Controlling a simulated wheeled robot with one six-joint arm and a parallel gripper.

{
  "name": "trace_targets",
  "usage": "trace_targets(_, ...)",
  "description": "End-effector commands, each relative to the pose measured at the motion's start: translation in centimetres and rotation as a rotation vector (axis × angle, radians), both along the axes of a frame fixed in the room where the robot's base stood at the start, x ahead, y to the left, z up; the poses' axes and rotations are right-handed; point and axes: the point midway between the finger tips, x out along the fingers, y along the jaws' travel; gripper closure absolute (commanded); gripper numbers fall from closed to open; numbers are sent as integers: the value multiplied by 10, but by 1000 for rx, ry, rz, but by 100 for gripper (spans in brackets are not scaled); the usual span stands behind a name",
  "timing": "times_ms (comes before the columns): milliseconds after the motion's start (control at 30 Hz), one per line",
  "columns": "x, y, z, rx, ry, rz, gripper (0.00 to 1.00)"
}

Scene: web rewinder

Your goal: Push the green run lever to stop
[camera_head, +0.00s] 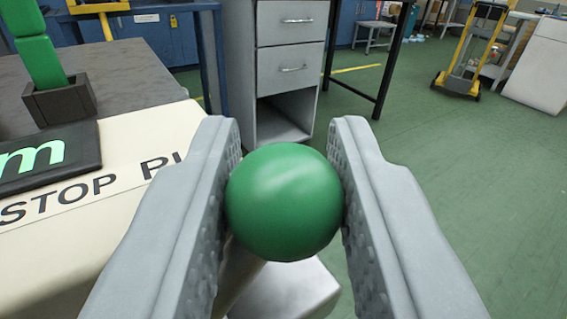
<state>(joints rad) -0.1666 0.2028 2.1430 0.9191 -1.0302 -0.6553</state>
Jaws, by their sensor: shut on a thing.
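The green ball knob of the run lever (284,202) sits between the two grey fingers of my gripper (284,190). The fingers are shut on the knob, with their ribbed pads against its left and right sides. A part of the lever's shaft shows below the knob; most of it is hidden behind the knob and the left finger. A cream panel (120,212) at the left carries black lettering that reads "STOP" and part of a further word, which the left finger cuts off.
A dark plate (45,165) with a green letter and a green upright piece in a dark block (60,100) stand at the left. A grey drawer cabinet (290,60) stands behind my gripper. A yellow hand truck (475,50) is far right. Green floor is open at right.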

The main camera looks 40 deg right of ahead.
Motion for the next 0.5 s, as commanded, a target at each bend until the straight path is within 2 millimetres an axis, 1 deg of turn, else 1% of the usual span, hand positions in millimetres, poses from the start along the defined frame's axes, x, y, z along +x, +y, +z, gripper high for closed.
trace_targets(267, 0, 6, 2, -136, 3, 0, 100)
trace_targets(500, 0, 16, 7, -335, 4, 0, 100)
